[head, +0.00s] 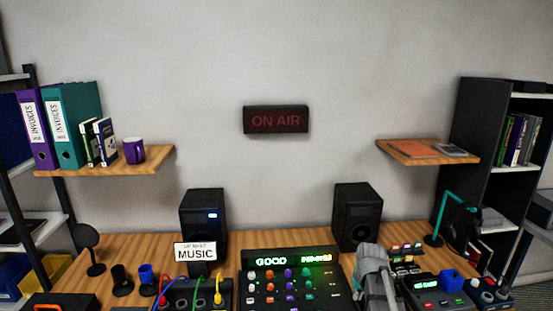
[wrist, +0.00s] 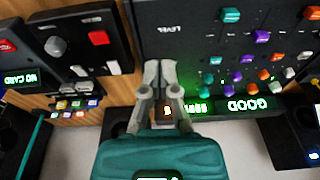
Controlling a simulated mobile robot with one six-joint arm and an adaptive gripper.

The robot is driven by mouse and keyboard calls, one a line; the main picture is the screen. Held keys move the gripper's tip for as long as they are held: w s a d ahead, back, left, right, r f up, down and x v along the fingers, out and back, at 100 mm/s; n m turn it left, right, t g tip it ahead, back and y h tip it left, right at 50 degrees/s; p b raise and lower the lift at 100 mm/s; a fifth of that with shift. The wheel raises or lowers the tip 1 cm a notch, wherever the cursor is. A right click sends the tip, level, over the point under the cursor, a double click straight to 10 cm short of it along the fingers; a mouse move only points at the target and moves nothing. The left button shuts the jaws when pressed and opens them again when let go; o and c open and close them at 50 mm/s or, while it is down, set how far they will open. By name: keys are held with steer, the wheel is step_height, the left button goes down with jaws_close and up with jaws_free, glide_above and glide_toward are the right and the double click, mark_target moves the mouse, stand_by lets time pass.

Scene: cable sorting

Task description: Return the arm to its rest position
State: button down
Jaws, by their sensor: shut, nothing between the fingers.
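My gripper (wrist: 160,68) is shut and empty, its two grey fingertips together in the wrist view. It is above the desk by the edge of the black mixer (wrist: 215,25), which has coloured knobs and a green display reading GOOD. In the head view the mixer (head: 262,285) stands at the front middle of the desk, and my grey gripper and wrist show at its right side. The fingertips are hard to make out there.
Space above the desk is mostly open.

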steer(key=s+a+g, duration=0.1)
steer(key=s+a, duration=0.8)
steer(key=s, duration=0.4)
steer(key=shift+s+a+f+m+g, duration=0.2)
steer(key=shift+m+g, duration=0.1)
steer(key=shift+g, duration=0.1)
steer(key=shift+d, duration=0.15)
stand_by(0.4)
